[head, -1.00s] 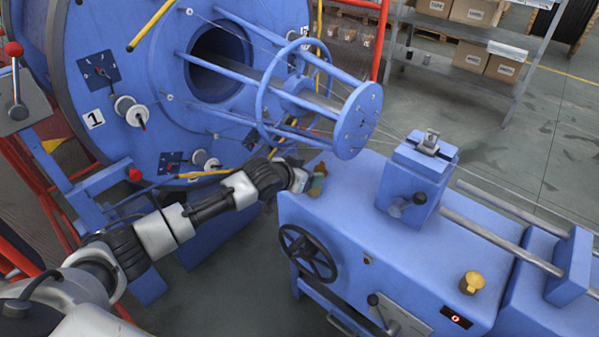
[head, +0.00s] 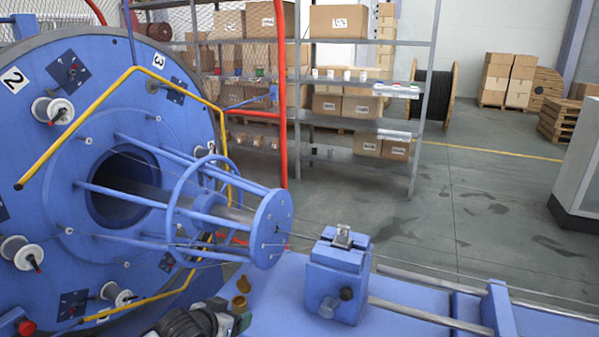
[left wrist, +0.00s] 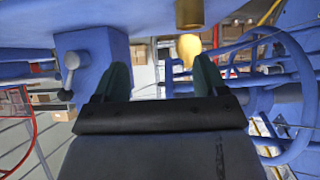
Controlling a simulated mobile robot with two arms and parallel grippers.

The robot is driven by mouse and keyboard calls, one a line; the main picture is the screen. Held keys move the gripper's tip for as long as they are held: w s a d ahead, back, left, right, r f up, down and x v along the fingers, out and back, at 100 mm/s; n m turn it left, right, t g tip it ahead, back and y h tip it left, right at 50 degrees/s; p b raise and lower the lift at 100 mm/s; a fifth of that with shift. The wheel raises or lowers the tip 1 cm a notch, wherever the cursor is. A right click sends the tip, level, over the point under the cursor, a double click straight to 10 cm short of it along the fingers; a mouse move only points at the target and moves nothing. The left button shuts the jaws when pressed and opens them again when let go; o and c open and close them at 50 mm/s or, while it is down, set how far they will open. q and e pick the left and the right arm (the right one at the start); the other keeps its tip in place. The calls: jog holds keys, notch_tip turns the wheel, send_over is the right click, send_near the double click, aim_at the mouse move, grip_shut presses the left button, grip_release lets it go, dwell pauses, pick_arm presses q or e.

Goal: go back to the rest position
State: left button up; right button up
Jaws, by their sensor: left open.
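My left gripper (head: 238,318) is at the bottom edge of the head view, beside the near-left end of the blue bench (head: 290,300). Its dark wrist shows, and its green fingers are partly cut off. In the left wrist view the two dark green fingers of the gripper (left wrist: 163,80) stand wide apart with nothing held between them. Beyond the fingertips are a rounded yellow piece (left wrist: 188,48) and a brass cylinder (left wrist: 189,14). Small yellow pieces (head: 243,284) also show by the gripper in the head view. My right gripper is in neither view.
The big blue strander disc (head: 60,150) with its bobbins fills the left, and its barred cage (head: 230,215) reaches over the bench. A blue block (head: 338,275) stands on the bench. Shelves with boxes (head: 345,125) stand behind. The grey floor (head: 490,210) at right is open.

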pick_arm(q)
jog(key=s+d+f+g, duration=0.1)
jog(key=s+d+f, duration=0.15)
jog(key=s, duration=0.55)
jog(key=s+d+f+g, duration=0.2)
jog(key=s+d, duration=0.1)
jog(key=s, duration=0.6)
jog(key=s+a+n+g+y, duration=0.15)
jog(key=s+a, duration=0.25)
jog(key=s, duration=0.5)
jog(key=s+a+n+g+y, duration=0.1)
jog(key=s+a+g+y, duration=0.15)
jog(key=s, duration=0.55)
notch_tip(320, 180, down, 26)
jog(key=s+g, duration=0.1)
jog(key=s+a+f+g, duration=0.1)
jog(key=s+a+f, duration=0.2)
jog(key=s+f, duration=1.2)
jog(key=shift+s+a+f, duration=0.15)
jog(key=shift+s+f, duration=0.1)
jog(key=shift+s, duration=0.3)
jog(key=shift+m, duration=0.25)
